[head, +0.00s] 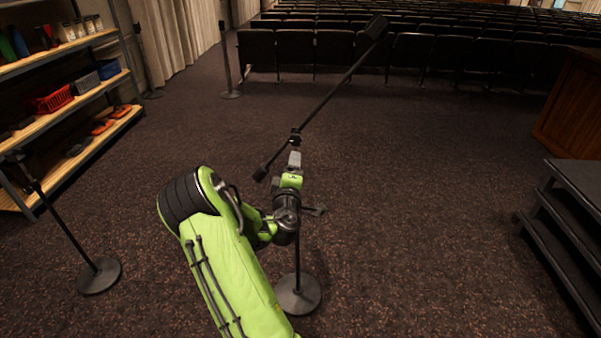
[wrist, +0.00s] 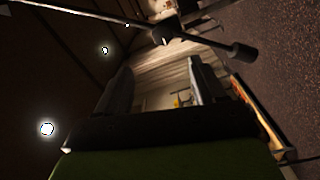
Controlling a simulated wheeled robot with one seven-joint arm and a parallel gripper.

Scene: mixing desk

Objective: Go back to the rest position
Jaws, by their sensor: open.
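My gripper (wrist: 162,75) is open in the wrist view, with its two dark fingers apart and nothing seen between them. In the head view my green arm reaches forward, and its end overlaps a black microphone stand. The stand's boom (head: 335,89) slants up to the right to a dark block-shaped end. Its round base (head: 298,294) is on the carpet, and my arm hides part of the pole. In the wrist view a boom with its clamp (wrist: 167,34) crosses beyond the fingertips. I cannot tell whether my gripper touches the stand.
Shelves (head: 75,85) with bins and bottles stand at the left. A second stand's base (head: 99,275) is at the lower left, and another stand (head: 227,65) is further back. Dark steps (head: 568,225) are at the right, seat rows (head: 335,48) behind. Carpet right of my arm is clear.

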